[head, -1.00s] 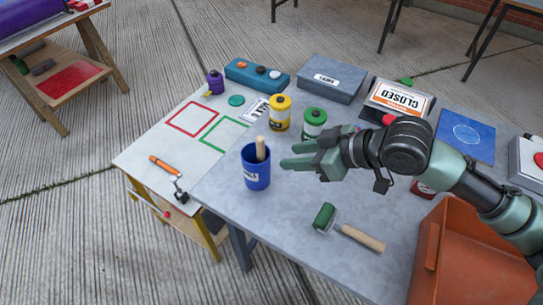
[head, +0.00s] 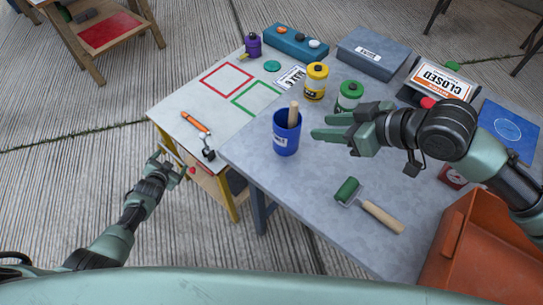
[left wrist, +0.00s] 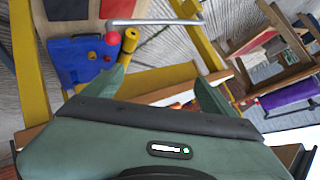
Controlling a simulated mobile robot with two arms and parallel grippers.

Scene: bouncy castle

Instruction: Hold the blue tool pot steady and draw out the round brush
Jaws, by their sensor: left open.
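The blue tool pot (head: 286,140) stands upright on the grey table (head: 300,195), near its left edge. A wooden handle (head: 293,113), seemingly the round brush's, sticks up out of the pot; its lower end is hidden inside. My right gripper (head: 320,127) is just right of the pot, its fingers apart and pointing at it, with nothing between them. My left gripper (head: 171,169) is low at the left, beside the white-topped table and away from the pot. In the left wrist view its fingers (left wrist: 160,88) are spread and empty; the pot does not show there.
A green roller (head: 347,190) with a wooden handle lies in front of the pot. Yellow (head: 315,83) and green (head: 349,97) paint pots stand behind. An orange crate (head: 480,245) is at the right. An orange-handled tool (head: 195,123) lies on the white table.

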